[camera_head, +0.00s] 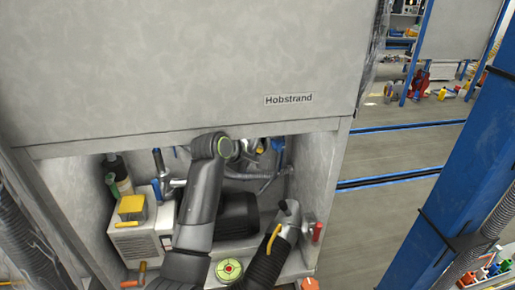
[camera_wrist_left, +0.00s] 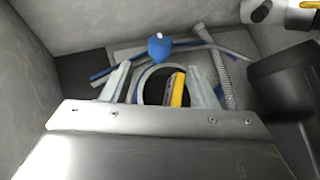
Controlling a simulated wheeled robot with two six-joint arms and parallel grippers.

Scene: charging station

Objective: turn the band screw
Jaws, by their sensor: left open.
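My left arm reaches up into the open bay of the cabinet. My left gripper (camera_head: 258,149) is at the back of the bay, small and partly hidden by its own wrist. In the left wrist view its two fingers (camera_wrist_left: 162,85) stand apart. A pale metal ring or band (camera_wrist_left: 148,72) around a dark opening shows between and beyond the fingers, with a yellow and black piece (camera_wrist_left: 178,89) in front of it. A blue knob-like part (camera_wrist_left: 159,46) stands just beyond the ring; whether it is the band screw I cannot tell. Contact is not clear. My right gripper does not show.
A black housing (camera_head: 238,214) stands in the bay, right of my arm. A grey elbow on a black ribbed hose (camera_head: 268,262) is in front of it. A pale box (camera_head: 135,240) with a yellow block stands left. The overhanging cabinet front (camera_head: 190,70) closes the bay above.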

